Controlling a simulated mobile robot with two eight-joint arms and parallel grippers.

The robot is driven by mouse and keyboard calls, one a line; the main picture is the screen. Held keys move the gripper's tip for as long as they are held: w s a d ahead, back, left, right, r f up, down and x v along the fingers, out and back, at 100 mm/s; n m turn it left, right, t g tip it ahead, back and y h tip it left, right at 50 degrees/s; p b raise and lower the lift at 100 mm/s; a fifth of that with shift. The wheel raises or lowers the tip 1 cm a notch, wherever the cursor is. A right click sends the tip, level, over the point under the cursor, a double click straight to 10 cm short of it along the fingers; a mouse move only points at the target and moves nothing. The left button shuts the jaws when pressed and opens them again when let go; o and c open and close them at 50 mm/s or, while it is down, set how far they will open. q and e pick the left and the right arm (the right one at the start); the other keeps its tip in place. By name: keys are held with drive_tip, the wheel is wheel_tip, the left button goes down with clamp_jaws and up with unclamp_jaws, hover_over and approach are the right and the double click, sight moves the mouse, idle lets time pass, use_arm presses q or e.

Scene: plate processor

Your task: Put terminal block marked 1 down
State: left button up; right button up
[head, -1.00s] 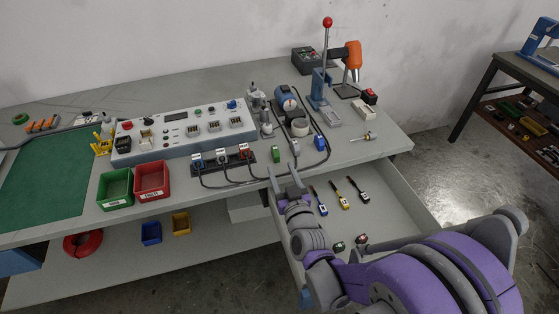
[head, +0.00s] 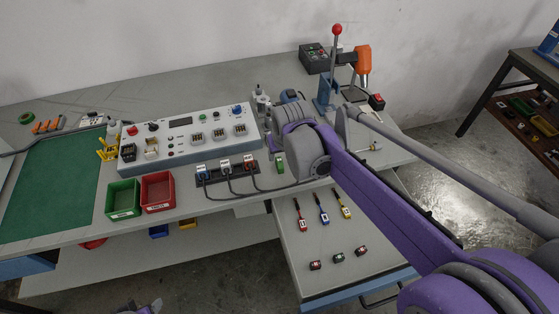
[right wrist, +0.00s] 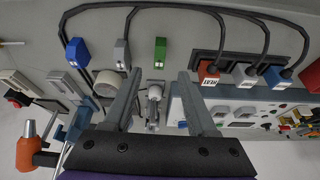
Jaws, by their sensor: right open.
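A small green block (head: 280,165) stands alone near the front edge of the bench; it also shows in the right wrist view (right wrist: 160,50), beyond my fingertips and apart from them. A grey block (right wrist: 121,55) and a blue block (right wrist: 77,52), both on black cables, stand beside it. I cannot read a mark "1" on any of them. My right gripper (right wrist: 160,75) is open with nothing between its fingers, over the bench behind these blocks. In the head view my right arm hides its fingertips and the grey and blue blocks.
A socket strip (head: 226,172) with blue, white and red plugs lies before the control panel (head: 185,138). Green (head: 123,198) and red (head: 158,192) bins stand left. A red-knobbed lever press (head: 326,92) stands behind my arm. The open drawer (head: 330,275) holds screwdrivers and small parts.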

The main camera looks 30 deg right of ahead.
sight(280, 161)
drive_tip(key=x, duration=0.8)
drive_tip(key=shift+w+d+b, duration=0.15)
drive_tip(key=shift+w+b, duration=0.05)
drive_tip(key=shift+b, duration=0.15)
clamp_jaws()
